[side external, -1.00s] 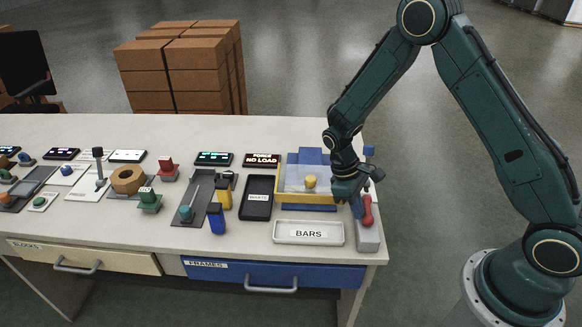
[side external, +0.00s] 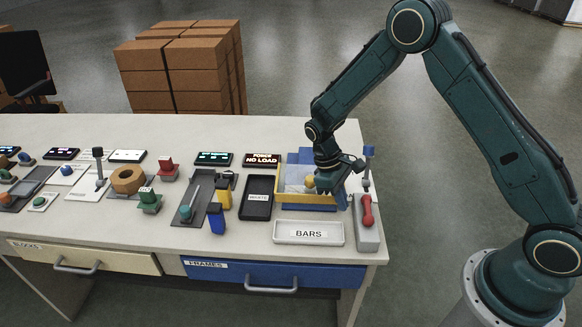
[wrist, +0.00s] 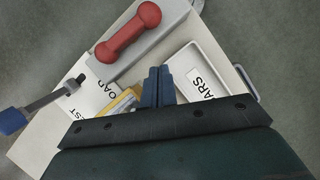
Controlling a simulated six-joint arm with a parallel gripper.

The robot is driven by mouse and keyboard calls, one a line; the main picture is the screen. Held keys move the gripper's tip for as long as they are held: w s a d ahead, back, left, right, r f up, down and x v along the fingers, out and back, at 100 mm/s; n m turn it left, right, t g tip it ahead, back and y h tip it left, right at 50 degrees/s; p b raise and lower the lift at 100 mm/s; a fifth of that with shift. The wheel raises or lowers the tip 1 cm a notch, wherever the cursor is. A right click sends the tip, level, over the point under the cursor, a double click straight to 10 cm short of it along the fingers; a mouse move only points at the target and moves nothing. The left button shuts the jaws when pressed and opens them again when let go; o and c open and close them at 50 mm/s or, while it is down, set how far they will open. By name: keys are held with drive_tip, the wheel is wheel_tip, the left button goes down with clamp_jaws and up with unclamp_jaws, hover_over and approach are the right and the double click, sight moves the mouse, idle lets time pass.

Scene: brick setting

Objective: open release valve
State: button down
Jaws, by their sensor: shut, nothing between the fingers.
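A red, round-ended handle (side external: 367,211) sits on a grey block (side external: 368,240) at the table's right front corner. It also shows in the wrist view (wrist: 128,33) at the upper left, lying along its block. No label on it is readable, so I cannot tell for sure that it is the release valve. My gripper (side external: 343,201) is just left of the handle, apart from it, above the right side of the yellow-edged blue fixture (side external: 290,201). In the wrist view my gripper (wrist: 158,72) has its blue fingers together, empty.
A blue-tipped lever (side external: 368,152) stands behind the red handle; the wrist view shows a partly hidden label plate (wrist: 92,98) beside it. A white BARS tray (side external: 285,240) lies in front of the fixture. A black tray (side external: 256,208) is to its left.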

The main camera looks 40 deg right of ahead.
drive_tip(key=v, duration=0.9)
drive_tip(key=shift+r, duration=0.15)
drive_tip(key=s+r+m+t, duration=0.15)
drive_tip(key=s+r, duration=0.25)
drive_tip(key=r, duration=0.4)
drive_tip(key=s+r+t, duration=0.3)
drive_tip(key=s+r, duration=0.2)
drive_tip(key=r, duration=0.3)
drive_tip(key=s+r+m+t, duration=0.1)
drive_tip(key=s+r+t, duration=0.1)
drive_tip(key=s, duration=0.6)
drive_tip(key=s+r+m+t+y, duration=0.1)
drive_tip(key=s+r+t, duration=0.2)
drive_tip(key=s, duration=0.5)
drive_tip(key=shift+d+r, duration=0.25)
drive_tip(key=shift+r, duration=0.1)
